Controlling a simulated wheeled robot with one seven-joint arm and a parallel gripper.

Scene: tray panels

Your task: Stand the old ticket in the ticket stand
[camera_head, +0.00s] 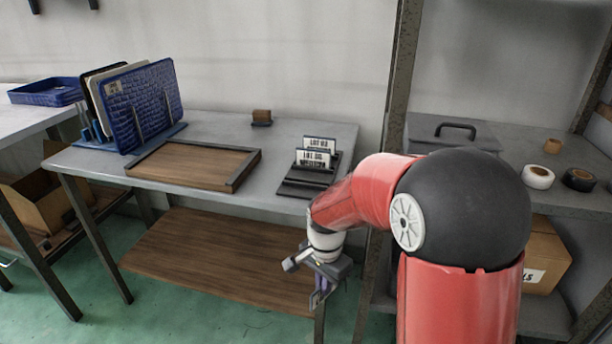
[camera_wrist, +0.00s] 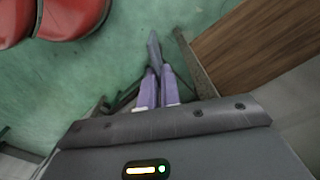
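The ticket stand (camera_head: 300,189) is a dark stepped holder near the right end of the grey table. Two white tickets with dark lettering stand in it, a rear one (camera_head: 320,142) and a front one (camera_head: 313,158). I cannot tell which is the old ticket. My gripper (camera_head: 318,297) points down, low in front of the table's right end and below the stand. In the wrist view its two purple fingers (camera_wrist: 157,78) are close together. A narrow grey shape (camera_wrist: 154,50) lies beyond the tips; I cannot tell whether it is held or behind them.
A wooden tray (camera_head: 190,164) lies mid-table. A rack holds upright panels, a blue one (camera_head: 142,105) in front. A small brown block (camera_head: 262,117) sits at the back. On the right, a shelf unit carries a grey case (camera_head: 450,135) and tape rolls (camera_head: 537,177). My arm hides part of that unit.

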